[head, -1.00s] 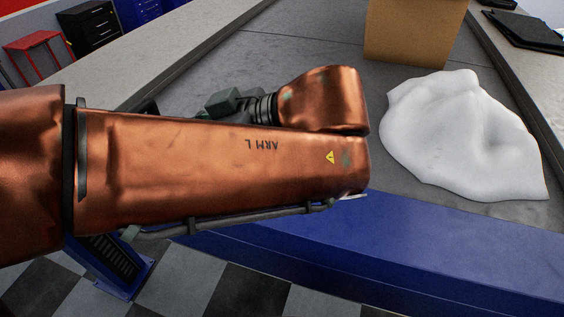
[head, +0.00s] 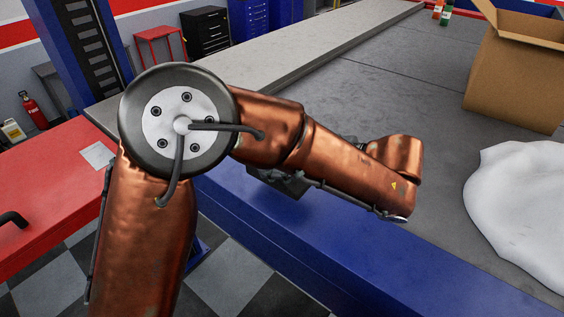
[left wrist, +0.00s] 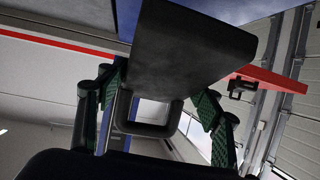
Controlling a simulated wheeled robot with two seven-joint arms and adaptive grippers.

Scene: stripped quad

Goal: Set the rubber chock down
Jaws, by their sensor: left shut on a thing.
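In the left wrist view, the rubber chock (left wrist: 190,50) is a dark grey block with a loop handle (left wrist: 150,118). My left gripper (left wrist: 160,88) is shut on it, with green-padded fingers on either side. The chock is tilted in this view and appears held in the air. In the head view my left arm reaches over the blue front edge of a grey deck (head: 410,85). The gripper and chock are mostly hidden behind the forearm there; a dark piece below it cannot be told clearly. My right gripper is not in view.
A white draped lump (head: 515,205) lies on the deck at right. An open cardboard box (head: 515,75) stands behind it. A red bench (head: 50,190) is at left, and a blue post (head: 85,45) rises behind it. The deck's middle is bare.

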